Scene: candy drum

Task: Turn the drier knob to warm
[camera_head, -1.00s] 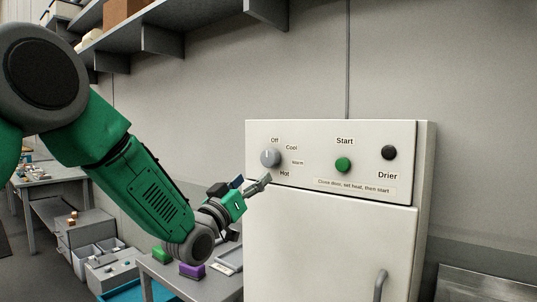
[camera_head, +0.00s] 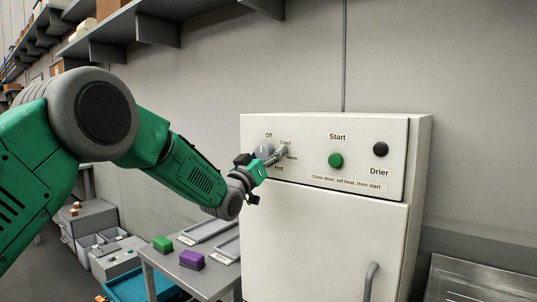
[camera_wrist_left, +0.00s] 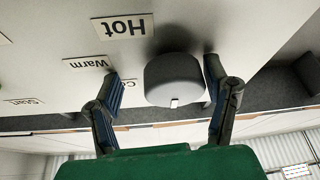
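The grey drier knob (camera_head: 264,151) is at the upper left of the white drier's front panel (camera_head: 310,174), with labels Off, Cool, Warm and Hot around it. In the left wrist view the knob (camera_wrist_left: 174,80) sits between the two spread fingers of my left gripper (camera_wrist_left: 164,88), with a gap showing at its left. A small white mark (camera_wrist_left: 174,102) shows on the knob. The Warm label (camera_wrist_left: 87,63) and the Hot label (camera_wrist_left: 126,26) show upside down there. In the head view my left gripper (camera_head: 276,155) partly covers the knob and labels. My right gripper is out of view.
A green Start button (camera_head: 336,160) and a black button (camera_head: 380,149) are to the right on the panel. A door handle (camera_head: 370,282) is below. A table with a green block (camera_head: 162,243) and a purple block (camera_head: 192,260) stands at the left. A shelf (camera_head: 150,30) hangs above.

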